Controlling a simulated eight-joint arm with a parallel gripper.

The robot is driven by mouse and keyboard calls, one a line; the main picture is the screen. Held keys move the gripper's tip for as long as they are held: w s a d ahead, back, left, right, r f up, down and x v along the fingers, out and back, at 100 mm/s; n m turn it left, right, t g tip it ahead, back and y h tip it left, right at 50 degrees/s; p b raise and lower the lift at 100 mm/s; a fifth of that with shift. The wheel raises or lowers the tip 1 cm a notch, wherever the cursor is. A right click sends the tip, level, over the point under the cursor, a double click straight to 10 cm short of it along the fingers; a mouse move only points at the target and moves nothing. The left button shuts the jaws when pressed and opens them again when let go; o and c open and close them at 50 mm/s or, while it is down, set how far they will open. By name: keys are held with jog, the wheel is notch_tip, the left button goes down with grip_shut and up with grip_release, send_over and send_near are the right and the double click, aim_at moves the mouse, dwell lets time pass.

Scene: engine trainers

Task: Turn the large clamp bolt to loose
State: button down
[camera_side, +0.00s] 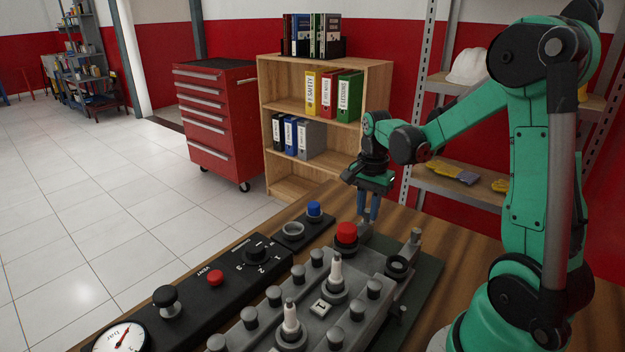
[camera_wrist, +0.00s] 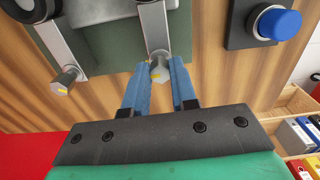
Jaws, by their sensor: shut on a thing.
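My gripper (camera_wrist: 160,80) has its two blue fingers on either side of a grey hex bolt head (camera_wrist: 159,69) with a yellow mark, and is shut on it. This clamp bolt sits at the end of a grey metal bar. A second grey hex bolt (camera_wrist: 65,79), also with a yellow mark, stands to the left, clear of the fingers. In the side view my gripper (camera_side: 368,218) points down at the far end of the engine block, behind the red button; the held bolt is mostly hidden there. The other bolt (camera_side: 415,236) shows to the right. I cannot tell from size which is the large one.
A red button (camera_side: 346,233) stands close to my gripper. A blue button (camera_wrist: 278,24) on a black panel is at the upper right of the wrist view. The grey engine block (camera_side: 325,305) has several upright knobs and two white plugs. Wooden bench is clear at right.

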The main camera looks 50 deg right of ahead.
jog(key=n, duration=0.7)
jog(key=shift+n, duration=0.4)
jog(key=n, duration=0.3)
jog(key=shift+n, duration=0.3)
jog(key=n, duration=0.4)
jog(key=shift+s+d+n, duration=0.1)
jog(key=shift+n, duration=0.2)
jog(key=n, duration=0.3)
jog(key=shift+n, duration=0.3)
jog(key=n, duration=0.3)
jog(key=shift+n, duration=0.3)
jog(key=n, duration=0.6)
jog(key=shift+n, duration=0.3)
